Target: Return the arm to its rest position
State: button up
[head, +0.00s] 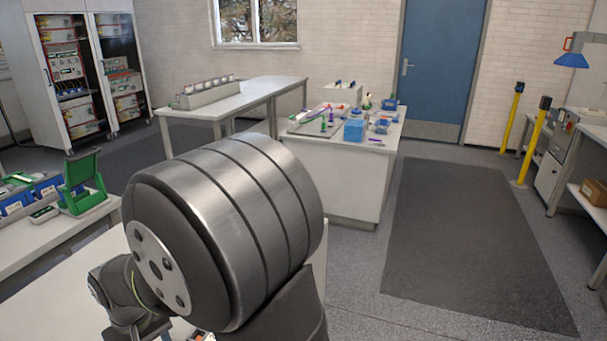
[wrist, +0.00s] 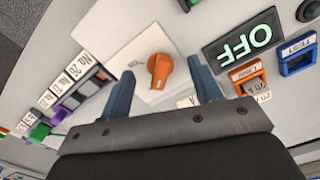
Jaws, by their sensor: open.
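My gripper (wrist: 160,68) shows in the wrist view with its two blue fingers apart and nothing held between them. An orange knob (wrist: 161,72) on a white plate appears between the fingers. I cannot tell how far the fingertips are from it, but they do not visibly touch it. In the head view, my own arm fills the lower middle, and its big grey joint hides part of the near bench. The gripper itself is not visible there.
The panel has a dark display reading OFF (wrist: 243,40), a blue-framed socket (wrist: 297,55), an orange-framed one (wrist: 247,76) and labelled coloured connectors at left. In the head view, a bench (head: 360,185) with small parts stands behind my arm. A dark floor mat (head: 470,240) lies clear at right.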

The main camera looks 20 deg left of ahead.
jog(key=shift+m, duration=1.5)
jog(key=o, duration=0.9)
jog(key=shift+c, duration=0.2)
jog(key=shift+o, duration=0.3)
jog(key=shift+r, duration=0.1)
jog(key=w+d+r+m+t, duration=0.15)
jog(key=w+r+m, duration=0.35)
jog(key=w+r, duration=0.55)
jog(key=w+d+r+m+t, duration=0.1)
jog(key=w+r+m+t, duration=0.2)
jog(key=w+r+m, duration=0.75)
jog(key=w+f+n, duration=0.5)
jog(key=w+f, duration=0.2)
jog(key=f, duration=0.4)
jog(key=shift+w+a+f, duration=0.15)
jog(key=shift+w+f, duration=0.2)
